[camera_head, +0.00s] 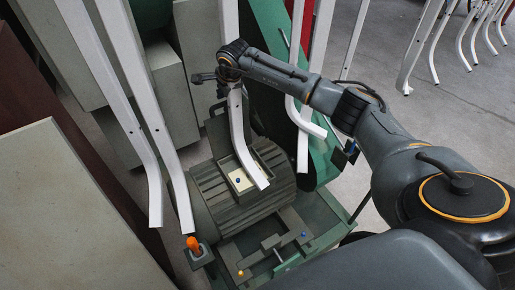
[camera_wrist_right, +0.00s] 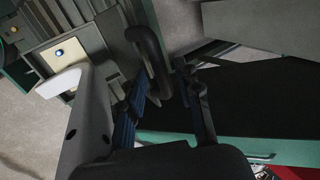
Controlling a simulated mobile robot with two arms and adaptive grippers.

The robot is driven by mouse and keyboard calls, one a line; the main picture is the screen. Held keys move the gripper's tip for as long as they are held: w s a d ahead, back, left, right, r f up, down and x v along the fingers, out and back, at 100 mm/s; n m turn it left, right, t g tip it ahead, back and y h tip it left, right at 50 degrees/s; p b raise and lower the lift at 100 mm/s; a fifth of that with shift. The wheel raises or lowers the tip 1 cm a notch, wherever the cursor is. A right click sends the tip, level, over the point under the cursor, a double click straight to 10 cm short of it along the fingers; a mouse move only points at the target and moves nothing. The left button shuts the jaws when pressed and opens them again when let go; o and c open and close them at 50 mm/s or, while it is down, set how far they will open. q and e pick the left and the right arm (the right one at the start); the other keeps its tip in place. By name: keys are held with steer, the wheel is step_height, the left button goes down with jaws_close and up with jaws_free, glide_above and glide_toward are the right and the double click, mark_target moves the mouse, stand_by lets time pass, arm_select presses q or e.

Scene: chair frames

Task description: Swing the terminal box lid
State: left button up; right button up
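The terminal box (camera_head: 262,171) sits on top of the ribbed grey motor (camera_head: 225,205) in the head view. Its inside is open to view, cream with a blue button. A dark grey panel (camera_head: 217,130) stands up at its far side and looks like the lid. My right gripper (camera_head: 206,79) is above and beyond this panel. In the wrist view the right gripper (camera_wrist_right: 166,105) has its two fingers apart, with a dark curved handle (camera_wrist_right: 150,55) near the left finger; contact is unclear. The box shows at upper left (camera_wrist_right: 43,66). My left gripper is out of view.
White chair-frame legs (camera_head: 128,100) hang across the head view, and one leg (camera_head: 241,140) crosses in front of the box. A green machine frame (camera_head: 325,160) surrounds the motor. An orange knob (camera_head: 193,243) is at front left. Grey floor shows at upper right.

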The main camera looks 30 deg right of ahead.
steer(key=b+x, duration=0.1)
steer(key=x, duration=0.1)
steer(key=shift+a+f, duration=0.1)
steer(key=shift+f, duration=0.25)
steer(key=shift+r, duration=0.35)
steer(key=c, duration=0.4)
jaws_close()
steer(key=shift+s+r+p, duration=0.15)
steer(key=shift+s+p, duration=0.4)
steer(key=shift+p, duration=0.05)
arm_select(q)
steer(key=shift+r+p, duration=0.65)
steer(key=shift+p, duration=0.25)
arm_select(e)
steer(key=s, duration=0.4)
steer(key=shift+a, duration=0.1)
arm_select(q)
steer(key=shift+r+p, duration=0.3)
arm_select(e)
steer(key=shift+s+a+f, duration=0.1)
steer(key=shift+s+f, duration=0.05)
steer(key=shift+s, duration=1.15)
steer(key=shift+s+f, duration=0.2)
steer(key=shift+s, duration=1.05)
